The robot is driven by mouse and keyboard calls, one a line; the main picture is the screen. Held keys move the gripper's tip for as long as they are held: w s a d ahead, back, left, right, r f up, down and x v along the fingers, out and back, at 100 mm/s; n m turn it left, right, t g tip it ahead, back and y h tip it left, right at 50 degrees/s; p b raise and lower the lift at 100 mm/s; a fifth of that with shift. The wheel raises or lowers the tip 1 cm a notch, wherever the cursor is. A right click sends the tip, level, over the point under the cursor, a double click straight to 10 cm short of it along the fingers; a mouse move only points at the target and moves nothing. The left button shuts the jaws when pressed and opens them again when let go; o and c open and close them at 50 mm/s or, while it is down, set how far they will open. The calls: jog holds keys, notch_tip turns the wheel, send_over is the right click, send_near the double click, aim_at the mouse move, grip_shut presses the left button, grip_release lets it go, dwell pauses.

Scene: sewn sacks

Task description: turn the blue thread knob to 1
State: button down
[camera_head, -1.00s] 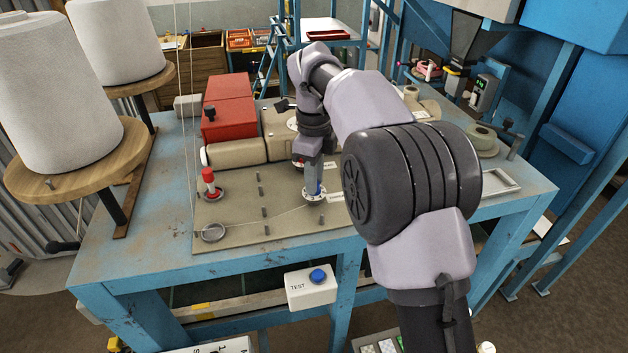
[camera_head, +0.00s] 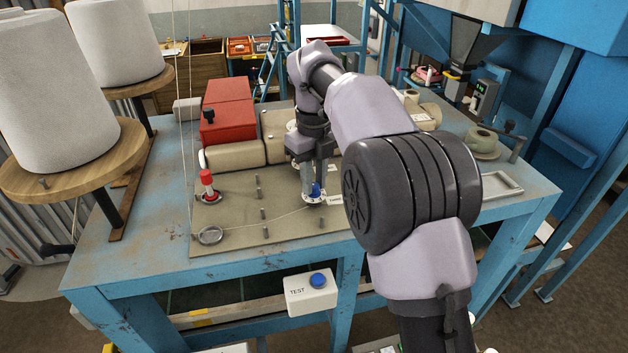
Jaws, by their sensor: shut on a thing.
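The blue thread knob (camera_head: 316,190) stands on a white round dial (camera_head: 312,200) on the beige plate, right of its middle. My gripper (camera_head: 314,188) points down over it, with its fingers around the knob and shut on it. The dial's numbers are too small to read, so I cannot tell the setting. A red knob (camera_head: 207,184) stands on a similar dial at the plate's left.
The beige plate (camera_head: 230,228) carries several short pins and a thread running to a metal ring (camera_head: 210,235). A red box (camera_head: 227,108) stands behind. Large thread cones (camera_head: 40,90) are at left. A TEST button box (camera_head: 311,292) hangs on the table's front.

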aim_at(314, 185)
dwell(0.4)
jog(key=c, duration=1.2)
grip_release()
jog(key=shift+c, duration=0.2)
notch_tip(314, 185, up, 18)
jog(key=p, duration=0.8)
jog(key=shift+f+p, duration=0.25)
jog(key=shift+p, duration=0.15)
jog(key=shift+f, duration=0.1)
